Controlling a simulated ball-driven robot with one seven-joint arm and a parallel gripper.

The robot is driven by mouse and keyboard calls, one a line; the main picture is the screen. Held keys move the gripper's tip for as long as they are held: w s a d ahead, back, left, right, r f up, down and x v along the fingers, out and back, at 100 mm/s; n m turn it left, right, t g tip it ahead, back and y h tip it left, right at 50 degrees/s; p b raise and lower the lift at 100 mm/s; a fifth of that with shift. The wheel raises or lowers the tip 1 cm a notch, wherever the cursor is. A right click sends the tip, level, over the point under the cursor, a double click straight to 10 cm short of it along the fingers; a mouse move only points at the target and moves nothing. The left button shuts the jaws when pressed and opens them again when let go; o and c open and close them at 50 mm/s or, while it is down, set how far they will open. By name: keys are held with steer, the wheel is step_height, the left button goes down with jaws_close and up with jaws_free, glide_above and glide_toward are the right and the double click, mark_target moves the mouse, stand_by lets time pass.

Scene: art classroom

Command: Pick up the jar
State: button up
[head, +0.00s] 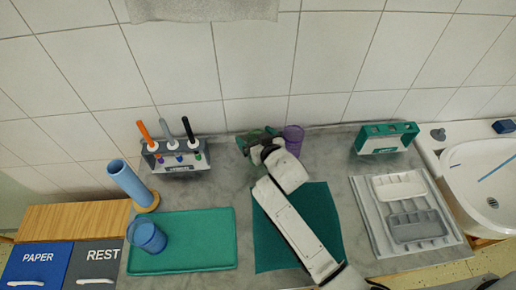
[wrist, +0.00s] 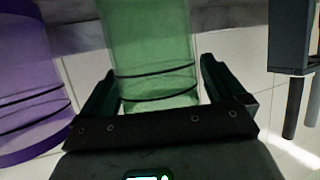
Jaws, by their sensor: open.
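A translucent green jar (wrist: 148,50) with dark bands stands between the two open fingers of my gripper (wrist: 157,85) in the wrist view. A gap shows on the right side; on the left I cannot tell if the finger touches. In the head view the green jar (head: 254,134) is at the back of the counter by the wall, partly hidden by my gripper (head: 256,146). A purple jar (head: 293,140) stands just right of it, and at the left in the wrist view (wrist: 28,80). A blue jar (head: 147,237) stands on a green mat.
A grey holder (head: 176,164) with several brushes or pens stands left of my gripper. A green-and-white box (head: 386,138) is to the right. A grey tray rack (head: 413,224) and sink (head: 490,180) lie further right. A blue tube (head: 130,184) stands at the left.

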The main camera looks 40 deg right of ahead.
steer(key=c, duration=1)
steer(key=shift+c, duration=0.2)
steer(key=shift+r, duration=0.1)
